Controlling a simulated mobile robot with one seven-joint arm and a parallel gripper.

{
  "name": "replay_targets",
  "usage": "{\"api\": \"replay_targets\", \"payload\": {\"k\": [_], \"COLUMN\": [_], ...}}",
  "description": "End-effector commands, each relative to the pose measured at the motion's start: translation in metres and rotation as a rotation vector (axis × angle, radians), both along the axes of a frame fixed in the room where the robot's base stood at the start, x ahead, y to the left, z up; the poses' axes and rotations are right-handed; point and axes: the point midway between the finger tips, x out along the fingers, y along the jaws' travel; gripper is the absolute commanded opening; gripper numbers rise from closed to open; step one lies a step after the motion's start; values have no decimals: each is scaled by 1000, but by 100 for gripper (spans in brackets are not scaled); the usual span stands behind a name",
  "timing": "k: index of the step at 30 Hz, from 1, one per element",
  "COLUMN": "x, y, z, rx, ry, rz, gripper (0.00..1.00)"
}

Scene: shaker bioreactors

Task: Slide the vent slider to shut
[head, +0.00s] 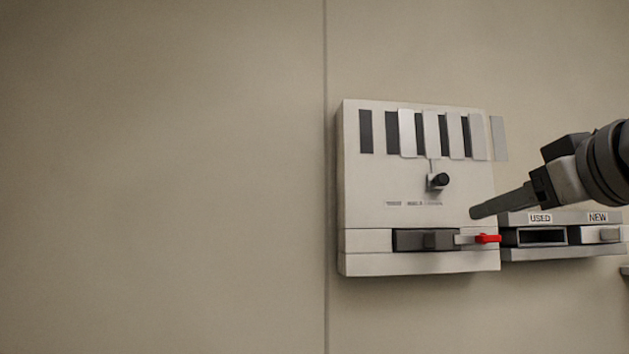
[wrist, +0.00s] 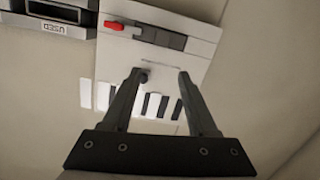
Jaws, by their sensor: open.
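The white panel (head: 360,215) on the wall has a row of dark vent slots (head: 366,131) with pale slats (head: 407,133) among them. The slots show dark between the slats, and the rightmost slat (head: 499,139) sticks out past the panel's right edge. A black slider knob (head: 441,180) on a thin stem hangs below the slats. My gripper (head: 474,212) is right of and below the knob in the head view. In the wrist view my gripper (wrist: 160,75) is open, its fingers apart, with the knob (wrist: 143,76) near the left fingertip; contact cannot be told.
A dark latch bar (head: 425,240) with a red tab (head: 487,238) sits low on the panel. Right of it are a box marked USED (head: 541,218) and one marked NEW (head: 598,217), under my arm. The wall left of the panel is bare.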

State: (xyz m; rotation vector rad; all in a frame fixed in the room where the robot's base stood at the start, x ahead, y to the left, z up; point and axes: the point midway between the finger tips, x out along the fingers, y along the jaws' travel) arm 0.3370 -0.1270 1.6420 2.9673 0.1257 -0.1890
Motion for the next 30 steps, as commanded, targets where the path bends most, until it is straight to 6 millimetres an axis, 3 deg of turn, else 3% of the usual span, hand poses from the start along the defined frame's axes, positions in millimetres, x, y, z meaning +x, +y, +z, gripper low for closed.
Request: {"api": "replay_targets", "payload": {"k": [1, 4, 11, 30], "x": [-4, -12, -2, 130], "y": [-8, -18, -21, -17], "z": [22, 49, 64, 63], "rx": [-28, -70, -97, -94], "ry": [-44, -107, -139, -135], "rz": [-12, -27, -34, -34], "gripper": [59, 59, 59, 59]}}
